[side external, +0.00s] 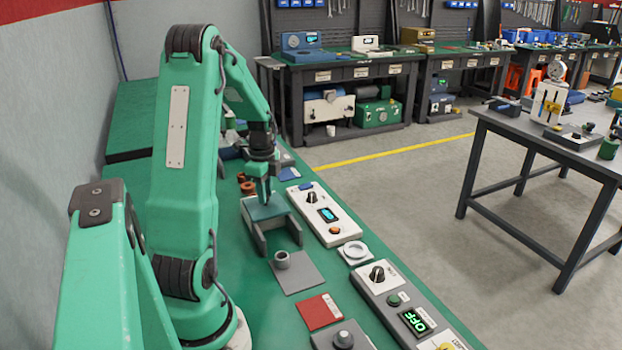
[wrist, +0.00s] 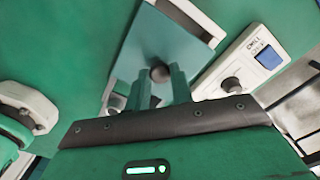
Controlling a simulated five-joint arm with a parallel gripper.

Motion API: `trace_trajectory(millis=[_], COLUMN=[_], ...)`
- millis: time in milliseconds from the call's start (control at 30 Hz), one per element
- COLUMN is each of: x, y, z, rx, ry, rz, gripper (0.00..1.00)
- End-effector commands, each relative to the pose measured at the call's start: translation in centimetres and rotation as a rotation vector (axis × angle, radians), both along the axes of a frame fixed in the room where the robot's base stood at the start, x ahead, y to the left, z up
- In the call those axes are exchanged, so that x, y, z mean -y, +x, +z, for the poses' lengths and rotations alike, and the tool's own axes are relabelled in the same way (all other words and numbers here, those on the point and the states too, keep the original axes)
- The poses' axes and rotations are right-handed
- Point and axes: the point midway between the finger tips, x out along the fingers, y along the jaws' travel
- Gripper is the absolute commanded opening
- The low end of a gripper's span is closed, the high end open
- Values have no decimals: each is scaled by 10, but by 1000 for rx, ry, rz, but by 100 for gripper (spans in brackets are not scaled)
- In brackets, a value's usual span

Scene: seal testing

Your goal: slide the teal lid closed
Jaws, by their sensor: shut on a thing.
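The teal lid (side external: 262,211) lies flat on top of a grey box-like frame (side external: 294,230), with the frame's grey side walls showing at its near end. In the wrist view the lid (wrist: 165,35) fills the upper middle, with a small dark round knob (wrist: 160,73) on it. My gripper (side external: 264,194) points down onto the lid. In the wrist view my gripper (wrist: 160,82) has its two teal fingers on either side of the knob, shut on it. The fingers partly hide the knob.
A white panel (side external: 338,232) with a knob and display stands close to the right of the frame. A grey plate (side external: 307,281) with a small ring, a white ring part (side external: 354,251) and a red plate (side external: 314,314) lie nearer. Orange rings (side external: 247,187) lie behind on the left.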

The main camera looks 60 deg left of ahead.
Motion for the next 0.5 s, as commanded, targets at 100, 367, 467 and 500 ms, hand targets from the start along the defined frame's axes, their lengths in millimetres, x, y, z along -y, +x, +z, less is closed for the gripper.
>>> trace_trajectory(millis=[100,367,467,500], x=[-14,-30,-31,-31], y=[0,0,0,0], z=[0,0,0,0], rx=[1,1,3,4], ry=[1,3,4,6], rz=[3,1,2,3], gripper=[0,0,0,0])
